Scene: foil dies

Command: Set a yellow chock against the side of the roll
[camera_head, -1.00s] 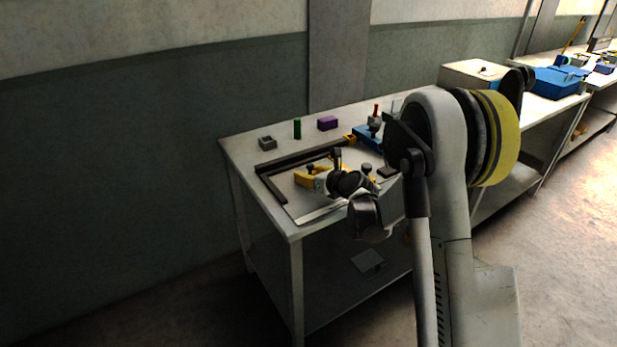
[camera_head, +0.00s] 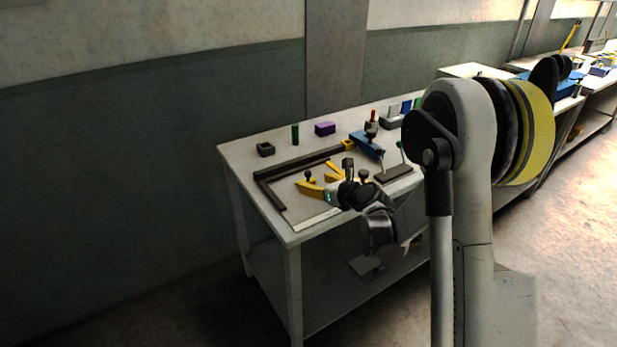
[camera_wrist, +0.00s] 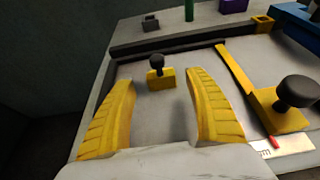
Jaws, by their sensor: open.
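A small yellow chock with a black knob (camera_wrist: 160,78) stands on the pale plate, between and just beyond my fingertips in the wrist view. In the head view its knob (camera_head: 308,174) shows between the fingers. My gripper (camera_wrist: 162,82) is open, its two yellow fingers spread to either side of the chock and holding nothing. It also shows in the head view (camera_head: 312,172). A second yellow block with a black knob (camera_wrist: 280,115) is right of the right finger, near a long yellow strip (camera_wrist: 233,68). I cannot make out which thing is the roll.
A blue fixture (camera_head: 366,144) and a dark bar (camera_head: 394,173) lie to the right. Bare plate shows around the chock.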

